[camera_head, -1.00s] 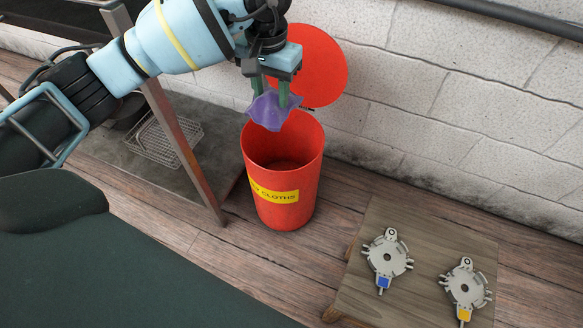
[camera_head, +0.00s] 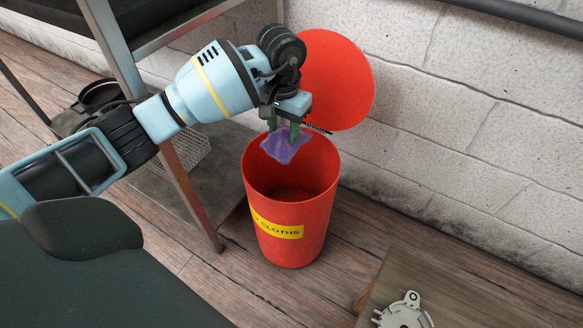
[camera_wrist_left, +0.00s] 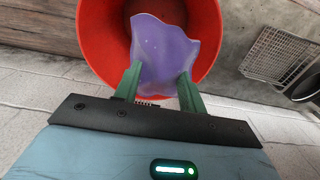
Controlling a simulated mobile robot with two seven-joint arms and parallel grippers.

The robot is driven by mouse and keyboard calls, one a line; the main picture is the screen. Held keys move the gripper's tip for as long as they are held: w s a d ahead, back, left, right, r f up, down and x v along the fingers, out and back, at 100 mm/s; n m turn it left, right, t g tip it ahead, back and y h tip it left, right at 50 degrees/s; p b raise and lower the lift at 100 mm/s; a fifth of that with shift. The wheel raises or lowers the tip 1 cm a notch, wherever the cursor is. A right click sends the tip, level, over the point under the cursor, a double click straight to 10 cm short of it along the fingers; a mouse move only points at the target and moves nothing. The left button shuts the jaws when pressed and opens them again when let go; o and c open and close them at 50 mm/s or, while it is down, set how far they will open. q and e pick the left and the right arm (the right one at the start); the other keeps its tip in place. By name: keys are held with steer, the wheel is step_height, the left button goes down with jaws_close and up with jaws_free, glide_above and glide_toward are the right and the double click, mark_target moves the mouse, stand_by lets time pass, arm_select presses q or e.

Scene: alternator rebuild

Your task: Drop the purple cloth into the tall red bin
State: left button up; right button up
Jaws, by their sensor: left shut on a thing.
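The purple cloth (camera_head: 284,147) hangs from my left gripper (camera_head: 284,131), which is shut on it. The cloth is at the mouth of the tall red bin (camera_head: 292,225), toward its back rim. In the left wrist view the cloth (camera_wrist_left: 163,50) lies between the green fingertips (camera_wrist_left: 160,82), with the open red bin (camera_wrist_left: 92,40) around and behind it. The bin stands upright on the floor with a yellow label (camera_head: 277,227) ending in "CLOTHS". Its round red lid (camera_head: 338,80) is raised behind the opening. My right gripper is out of view.
A metal rack (camera_head: 180,190) with a wire basket (camera_head: 190,150) stands left of the bin. A white block wall (camera_head: 450,120) is behind. A low wooden table (camera_head: 450,290) with a grey metal part (camera_head: 404,312) is at lower right.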

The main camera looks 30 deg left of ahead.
arm_select(q)
steer(key=shift+f, duration=0.25)
steer(key=shift+f+b, duration=0.45)
steer(key=shift+f, duration=0.25)
step_height(320, 180, down, 3)
steer(key=shift+r+b, duration=0.1)
steer(key=shift+b, duration=0.55)
steer(key=shift+f+b, duration=0.3)
steer(key=shift+f, duration=0.35)
steer(key=o, duration=1)
steer(key=shift+c, duration=0.2)
